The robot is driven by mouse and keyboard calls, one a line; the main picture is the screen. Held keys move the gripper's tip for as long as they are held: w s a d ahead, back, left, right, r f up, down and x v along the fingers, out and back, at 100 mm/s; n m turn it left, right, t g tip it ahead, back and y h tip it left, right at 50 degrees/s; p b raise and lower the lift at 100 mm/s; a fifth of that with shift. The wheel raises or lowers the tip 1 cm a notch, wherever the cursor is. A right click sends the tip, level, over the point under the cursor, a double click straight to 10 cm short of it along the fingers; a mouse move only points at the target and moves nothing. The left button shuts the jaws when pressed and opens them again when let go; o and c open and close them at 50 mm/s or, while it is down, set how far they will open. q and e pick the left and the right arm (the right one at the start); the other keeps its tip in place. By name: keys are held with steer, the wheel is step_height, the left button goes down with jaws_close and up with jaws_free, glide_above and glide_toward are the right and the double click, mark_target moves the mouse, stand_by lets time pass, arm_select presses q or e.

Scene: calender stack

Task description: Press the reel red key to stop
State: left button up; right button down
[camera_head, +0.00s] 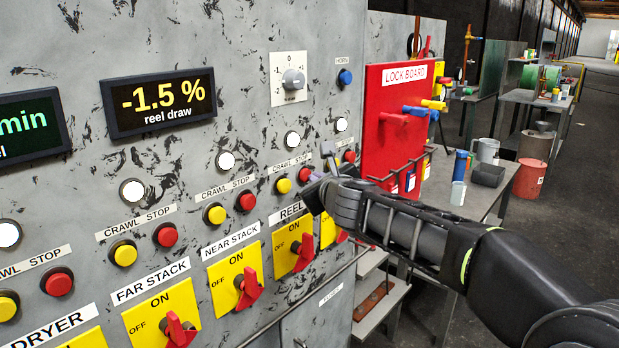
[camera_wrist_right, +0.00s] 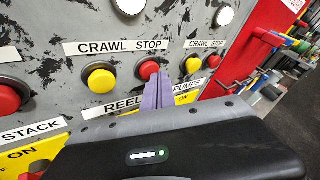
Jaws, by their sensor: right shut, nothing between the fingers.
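The reel red key (camera_head: 305,175) is a round red button at the right of a yellow crawl button (camera_head: 283,186), above the REEL label (camera_head: 287,212). The key also shows in the right wrist view (camera_wrist_right: 148,69), under the word STOP. My right gripper (camera_head: 314,189) is shut and empty, close to the panel just below the key. In the right wrist view its purple fingers (camera_wrist_right: 158,92) stand just below and right of the key's middle, overlapping its lower edge. I cannot tell whether they touch it. My left gripper is not in view.
Similar yellow and red button pairs sit left, above NEAR STACK (camera_head: 230,241) and FAR STACK (camera_head: 151,282), and a PUMPS pair (camera_wrist_right: 210,65) sits right. Below are red rotary switches (camera_head: 303,253). A red lock board (camera_head: 388,130) and a rail stand near my right arm.

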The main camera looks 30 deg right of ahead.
steer(key=shift+s+d, duration=0.25)
steer(key=shift+s, duration=0.65)
steer(key=shift+s, duration=0.1)
steer(key=s, duration=0.1)
steer(key=s+d, duration=0.1)
steer(key=s, duration=0.1)
steer(key=s+p, duration=0.1)
steer(key=shift+s+d, duration=0.25)
steer(key=shift+s, duration=0.05)
stand_by(0.7)
